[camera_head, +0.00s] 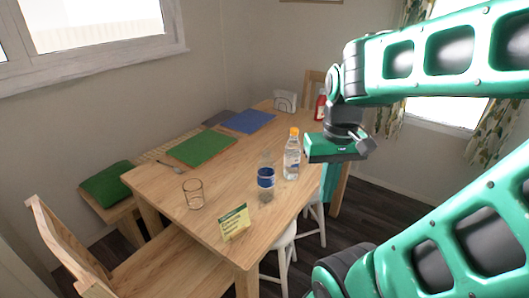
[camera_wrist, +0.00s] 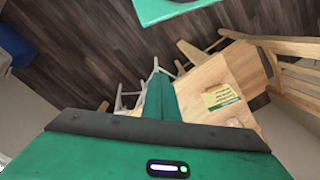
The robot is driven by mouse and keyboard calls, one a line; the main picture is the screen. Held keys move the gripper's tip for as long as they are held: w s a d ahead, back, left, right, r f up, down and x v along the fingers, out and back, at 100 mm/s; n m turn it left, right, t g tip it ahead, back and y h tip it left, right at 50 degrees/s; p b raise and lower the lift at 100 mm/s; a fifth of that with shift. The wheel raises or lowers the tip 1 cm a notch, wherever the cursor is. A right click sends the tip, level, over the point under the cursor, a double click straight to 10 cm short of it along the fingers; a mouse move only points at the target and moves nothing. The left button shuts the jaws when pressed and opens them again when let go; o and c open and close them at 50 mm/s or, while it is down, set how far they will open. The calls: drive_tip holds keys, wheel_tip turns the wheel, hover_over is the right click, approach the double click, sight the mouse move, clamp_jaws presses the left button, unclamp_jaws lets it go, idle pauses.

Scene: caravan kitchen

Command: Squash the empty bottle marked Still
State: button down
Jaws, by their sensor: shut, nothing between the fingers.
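Two clear plastic bottles with blue labels stand upright on the wooden table in the head view. The nearer bottle (camera_head: 266,178) looks clear and shows no coloured cap. The other bottle (camera_head: 292,158), just behind and to its right, has an orange cap. I cannot read either label, so I cannot tell which is marked Still. My gripper (camera_head: 329,188) is to the right of both bottles, apart from them, pointing down beside the table's right edge. Its green fingers (camera_wrist: 160,95) are shut and empty. No bottle shows in the wrist view.
The table (camera_head: 180,228) also bears a glass (camera_head: 193,194), a yellow card (camera_head: 235,222), a fork (camera_head: 170,164), green (camera_head: 203,149) and blue (camera_head: 248,121) mats, a napkin holder (camera_head: 285,102) and a red bottle (camera_head: 320,108). White stools (camera_head: 284,245) stand under the right edge.

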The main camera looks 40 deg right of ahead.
drive_tip(key=w+d+r+n, duration=0.2)
drive_tip(key=w+r+n, duration=0.2)
drive_tip(key=w, duration=0.9)
drive_tip(key=n+t, duration=0.1)
drive_tip(key=n, duration=0.5)
approach(267, 151)
drive_tip(key=shift+d+r, duration=0.2)
drive_tip(key=shift+r, duration=0.25)
drive_tip(key=shift+f, duration=0.15)
drive_tip(key=shift+w+a+f, duration=0.1)
drive_tip(key=shift+w+f, duration=0.05)
drive_tip(key=shift+f, duration=1.55)
drive_tip(key=shift+w+f, duration=0.15)
drive_tip(key=shift+f, duration=1.5)
